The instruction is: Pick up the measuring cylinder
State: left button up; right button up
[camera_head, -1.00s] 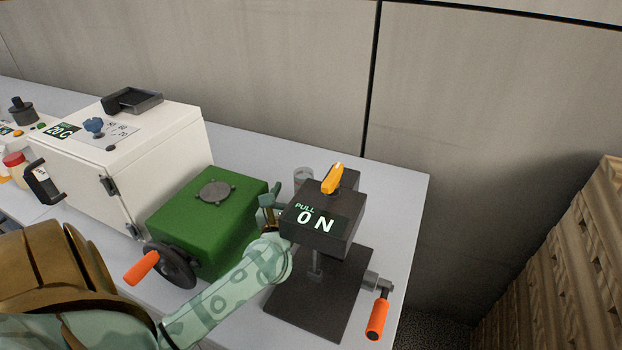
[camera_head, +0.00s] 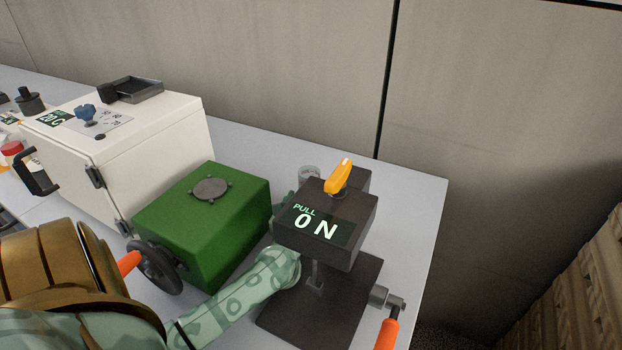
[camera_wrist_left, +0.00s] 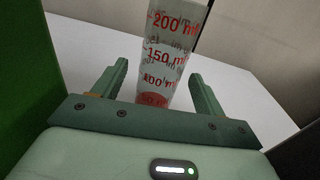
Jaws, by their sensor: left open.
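The measuring cylinder (camera_wrist_left: 172,50) stands upright on the white bench in the left wrist view, clear with red volume marks and a reddish bottom. My left gripper (camera_wrist_left: 160,85) is open, with one finger on either side of the cylinder's lower part in the picture. I cannot tell whether either finger touches it. In the head view my left arm reaches between the green box and the black machine, which hides most of the gripper. My right gripper is not in view.
The green box (camera_head: 205,215) with a crank wheel stands left of my arm. The black machine (camera_head: 330,225) marked "PULL ON", with an orange-handled crank, stands right of it. A white cabinet (camera_head: 150,140) is farther left. The wall (camera_head: 280,70) is behind the bench (camera_head: 425,195).

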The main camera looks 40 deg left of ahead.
pick_arm(q)
jog(key=x, duration=0.4)
jog(key=shift+b, duration=0.4)
jog(key=shift+w+a, duration=0.15)
jog(key=shift+w, duration=0.15)
jog(key=shift+s+r, duration=0.1)
jog(key=shift+c, duration=1.2)
grip_shut()
jog(key=shift+r, duration=0.1)
